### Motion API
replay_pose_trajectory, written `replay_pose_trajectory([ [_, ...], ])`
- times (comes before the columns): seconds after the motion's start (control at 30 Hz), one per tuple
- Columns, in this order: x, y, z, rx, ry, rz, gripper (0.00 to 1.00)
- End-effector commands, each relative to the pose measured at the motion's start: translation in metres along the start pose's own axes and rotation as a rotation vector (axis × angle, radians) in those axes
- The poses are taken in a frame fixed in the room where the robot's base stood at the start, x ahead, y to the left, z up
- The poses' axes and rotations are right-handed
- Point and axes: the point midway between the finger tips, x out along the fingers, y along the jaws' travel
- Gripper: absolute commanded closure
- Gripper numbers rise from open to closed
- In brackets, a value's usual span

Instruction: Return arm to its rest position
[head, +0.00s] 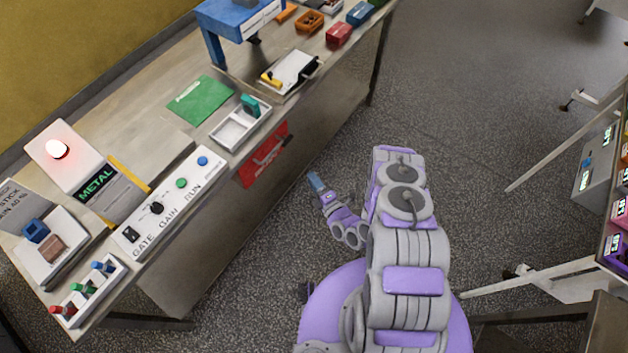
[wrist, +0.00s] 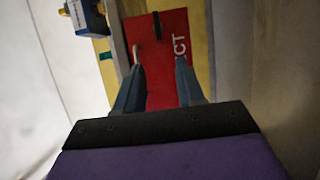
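My gripper (head: 316,182) is at the end of my purple and grey arm, in front of the steel bench and apart from it, over the floor. In the wrist view my gripper (wrist: 160,72) has its two blue-grey fingers spread, with nothing visible between them. Beyond the fingertips is a red panel (wrist: 166,40) with white letters ending in "CT". The red panel (head: 264,154) also shows on the bench's front side in the head view. My arm rises close to my body, right of the gripper.
The steel bench (head: 165,150) runs along the left. It bears a control box (head: 170,204), a white tray (head: 232,134), a green mat (head: 200,100) and a blue frame (head: 240,18). Open floor (head: 470,120) lies right of my arm. A shelf with boxes stands at the far right.

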Motion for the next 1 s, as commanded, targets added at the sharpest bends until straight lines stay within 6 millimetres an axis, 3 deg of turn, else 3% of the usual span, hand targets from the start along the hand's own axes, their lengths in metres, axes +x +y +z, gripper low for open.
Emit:
replay_pose_trajectory([
  [0.63, 0.003, 0.001, 0.002, 0.002, 0.005, -0.006, 0.62],
  [1.0, 0.056, 0.021, 0.040, 0.075, 0.052, -0.217, 0.62],
])
